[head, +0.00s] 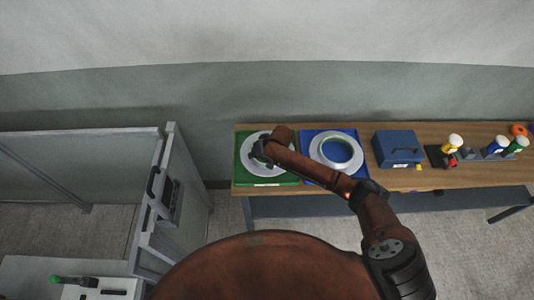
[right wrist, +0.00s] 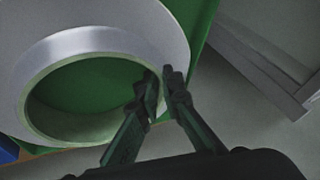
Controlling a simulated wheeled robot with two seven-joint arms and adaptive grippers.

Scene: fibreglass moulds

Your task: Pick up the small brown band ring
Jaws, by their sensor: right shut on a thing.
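My right gripper (head: 262,152) is over the left end of the bench, at a pale grey flanged ring (head: 252,165) on a green tray (head: 244,180). In the right wrist view the two fingers (right wrist: 160,84) are shut on the wall of this ring (right wrist: 85,42), one finger inside the opening and one outside. I cannot tell whether the ring is lifted off the tray. A similar pale ring (head: 317,152) lies on a blue tray (head: 307,177) to the right. I see no clearly brown band ring. My left gripper is not in view.
A grey partition (head: 160,190) stands on the left.

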